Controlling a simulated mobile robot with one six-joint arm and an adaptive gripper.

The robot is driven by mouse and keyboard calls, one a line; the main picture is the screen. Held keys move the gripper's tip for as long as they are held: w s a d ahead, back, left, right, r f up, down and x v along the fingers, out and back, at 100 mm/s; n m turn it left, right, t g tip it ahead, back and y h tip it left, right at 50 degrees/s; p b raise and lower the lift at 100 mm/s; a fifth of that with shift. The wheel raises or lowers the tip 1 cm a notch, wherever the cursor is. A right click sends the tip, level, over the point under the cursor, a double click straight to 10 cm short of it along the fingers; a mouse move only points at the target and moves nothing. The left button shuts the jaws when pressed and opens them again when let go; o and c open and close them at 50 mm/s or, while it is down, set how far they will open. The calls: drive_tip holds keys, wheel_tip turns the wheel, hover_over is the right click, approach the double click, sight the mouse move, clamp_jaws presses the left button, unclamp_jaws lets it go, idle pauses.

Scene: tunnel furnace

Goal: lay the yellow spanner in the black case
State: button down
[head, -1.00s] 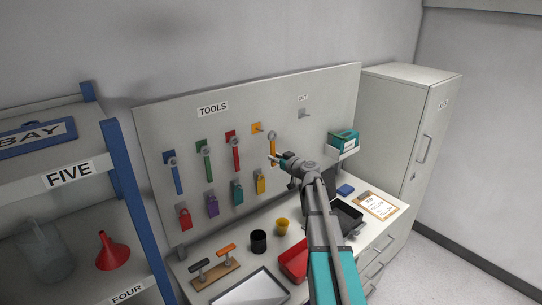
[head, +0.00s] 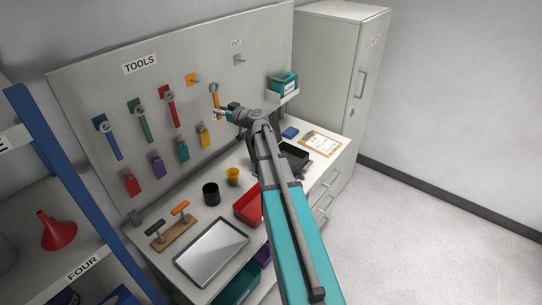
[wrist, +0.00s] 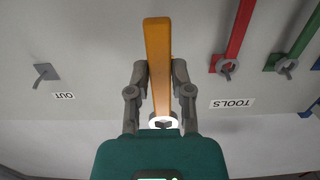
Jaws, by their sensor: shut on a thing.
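The yellow spanner (head: 214,96) is upright in front of the tool board, right of an empty yellow hook plate (head: 192,80). My gripper (head: 219,112) is shut on its handle. In the wrist view the orange-yellow handle (wrist: 158,55) lies between the two fingers of my gripper (wrist: 160,75), and its ring end shows near the palm. The black case (head: 295,154) stands on the worktop to the right, below the board. My arm hides part of its left side, and its inside is hard to make out.
Blue, green and red spanners (head: 168,106) hang left of my gripper, with several padlocks (head: 158,166) below. A red bin (head: 247,206), black cup (head: 211,194), yellow cup (head: 233,176), clipboard (head: 321,143) and teal box (head: 283,84) stand nearby. A grey cabinet (head: 335,60) is at right.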

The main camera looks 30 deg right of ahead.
idle(0.3)
wheel_tip(320, 180, down, 10)
drive_tip(key=b, duration=0.9)
drive_tip(key=shift+r+b, duration=0.2)
drive_tip(key=shift+b, duration=0.1)
drive_tip(key=shift+s, duration=0.15)
